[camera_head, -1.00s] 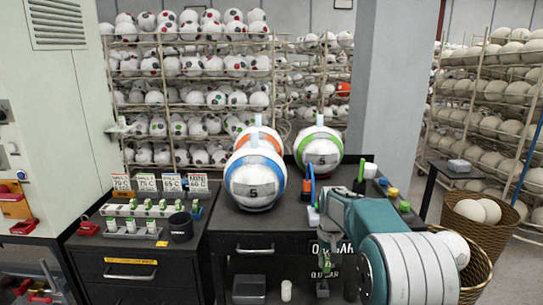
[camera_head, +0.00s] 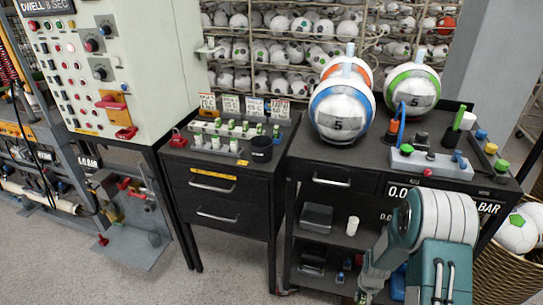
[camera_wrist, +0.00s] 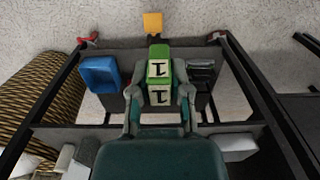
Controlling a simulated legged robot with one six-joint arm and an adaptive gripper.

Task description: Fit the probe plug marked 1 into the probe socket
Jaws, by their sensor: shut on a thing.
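The probe plug marked 1 (camera_wrist: 160,72) is a green block with white faces, each bearing a black "1". In the wrist view my gripper (camera_wrist: 159,88) is shut on it, one finger on each side. In the head view my arm hangs low in front of the black cart at the bottom right; the gripper end is small there and the plug cannot be made out. I cannot tell which fitting is the probe socket.
Balls marked 5 (camera_head: 342,112) sit on the cart top (camera_head: 310,150), near a grey control box (camera_head: 432,165). A black cup (camera_head: 261,149) is beside the rack. Floor is free in front.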

